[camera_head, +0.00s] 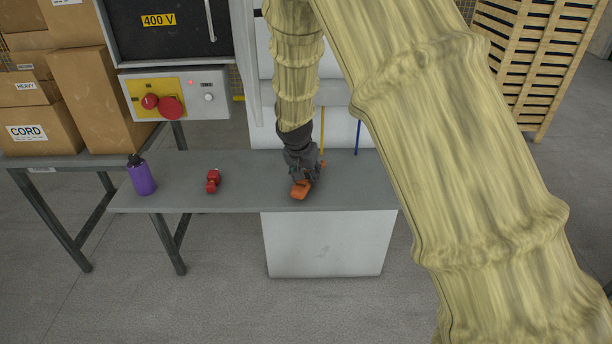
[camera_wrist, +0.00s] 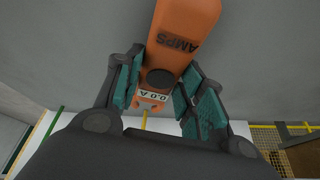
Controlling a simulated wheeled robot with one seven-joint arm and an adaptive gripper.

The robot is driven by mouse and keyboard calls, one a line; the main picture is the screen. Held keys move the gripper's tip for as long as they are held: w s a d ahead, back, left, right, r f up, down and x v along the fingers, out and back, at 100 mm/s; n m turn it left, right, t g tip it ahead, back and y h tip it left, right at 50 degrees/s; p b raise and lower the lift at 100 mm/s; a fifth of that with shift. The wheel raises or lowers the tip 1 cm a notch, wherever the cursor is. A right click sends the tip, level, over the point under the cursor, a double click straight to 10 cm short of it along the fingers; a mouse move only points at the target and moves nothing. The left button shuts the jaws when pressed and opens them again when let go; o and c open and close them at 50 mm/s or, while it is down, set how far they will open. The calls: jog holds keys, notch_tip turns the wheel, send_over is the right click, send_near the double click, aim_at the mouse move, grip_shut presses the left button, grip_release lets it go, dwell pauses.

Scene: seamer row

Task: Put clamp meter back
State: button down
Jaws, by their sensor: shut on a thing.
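The clamp meter (camera_wrist: 182,32) is orange, with AMPS lettering, a dark round dial and a small display reading 0.0 A. In the wrist view it lies between the teal pads of my gripper (camera_wrist: 165,95), which is shut on its body. In the head view the clamp meter (camera_head: 300,189) shows as an orange piece below my gripper (camera_head: 302,176), at the grey bench top (camera_head: 240,192) near its front edge. My gripper hides part of it there. I cannot tell whether the meter touches the bench.
A red object (camera_head: 213,180) and a purple bottle (camera_head: 141,175) stand on the bench to the left. Behind are a panel with red knobs (camera_head: 172,107) and a black 400 V cabinet (camera_head: 170,35). Cardboard boxes (camera_head: 90,90) are at left. Bench between red object and gripper is clear.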

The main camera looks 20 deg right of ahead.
jog(key=shift+f, duration=0.55)
jog(key=c, duration=0.9)
grip_release()
jog(key=shift+f, duration=0.1)
jog(key=shift+b+v, duration=0.45)
jog(key=shift+v, duration=3.45)
